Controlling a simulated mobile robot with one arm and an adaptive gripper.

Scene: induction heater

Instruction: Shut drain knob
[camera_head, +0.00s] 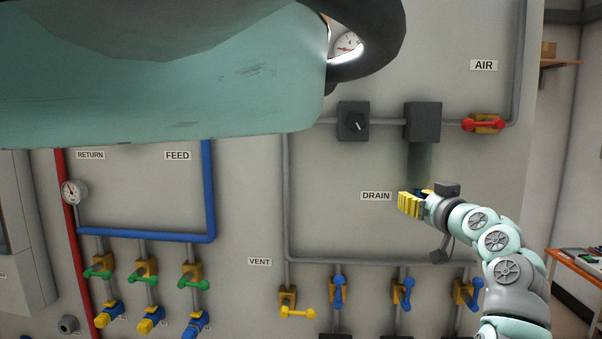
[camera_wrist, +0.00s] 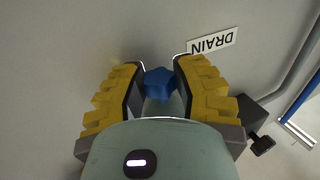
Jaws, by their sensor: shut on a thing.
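The DRAIN label (camera_head: 376,196) is on the grey wall panel, and it shows upside down in the wrist view (camera_wrist: 212,42). The drain knob (camera_wrist: 160,84) is blue and lobed, seen in the wrist view between my fingers. My gripper (camera_head: 410,203) is at the panel just right of the label, with yellow ribbed fingers. In the wrist view my gripper (camera_wrist: 158,80) has one finger on each side of the knob and is shut on it. In the head view the fingers mostly hide the knob. How far it is turned cannot be told.
A black box (camera_head: 422,122) and a red-handled AIR valve (camera_head: 484,124) sit above my gripper. Blue-handled valves (camera_head: 403,291) and a yellow VENT valve (camera_head: 290,304) are below. A grey pipe (camera_head: 370,261) runs under the gripper. My body blocks the upper left.

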